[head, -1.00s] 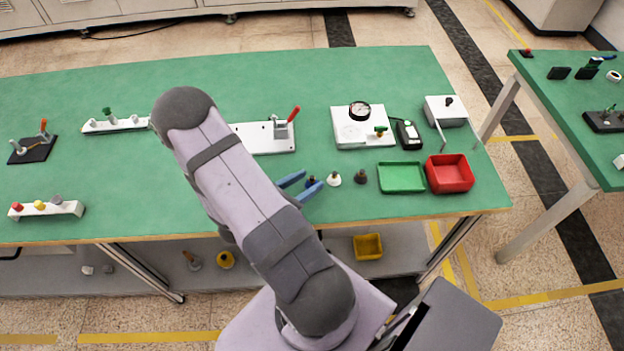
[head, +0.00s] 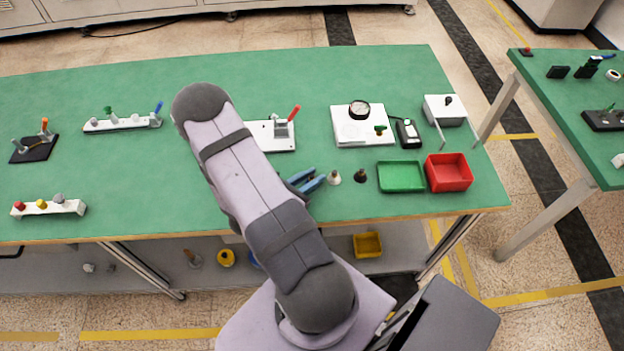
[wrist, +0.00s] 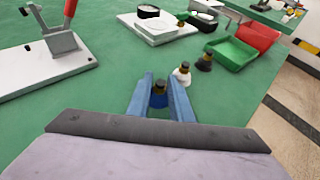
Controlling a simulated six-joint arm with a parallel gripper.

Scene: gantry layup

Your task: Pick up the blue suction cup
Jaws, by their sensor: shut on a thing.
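In the wrist view, the blue suction cup (wrist: 158,100), with a dark and brass-coloured top fitting, stands between the two blue fingers of my gripper (wrist: 158,84). The fingers are shut on it. In the head view, my gripper (head: 318,175) is low over the green table near its front edge, and its fingers largely hide the cup. I cannot tell whether the cup touches the table. A white suction cup (head: 334,177) stands just right of the fingers, and a black one (head: 360,176) stands further right.
A green tray (head: 401,190) and a red bin (head: 449,173) lie to the right. A white gauge board (head: 345,134) is behind the cups. A white plate with a red-handled clamp (head: 281,145) is behind my gripper. The table between them is clear.

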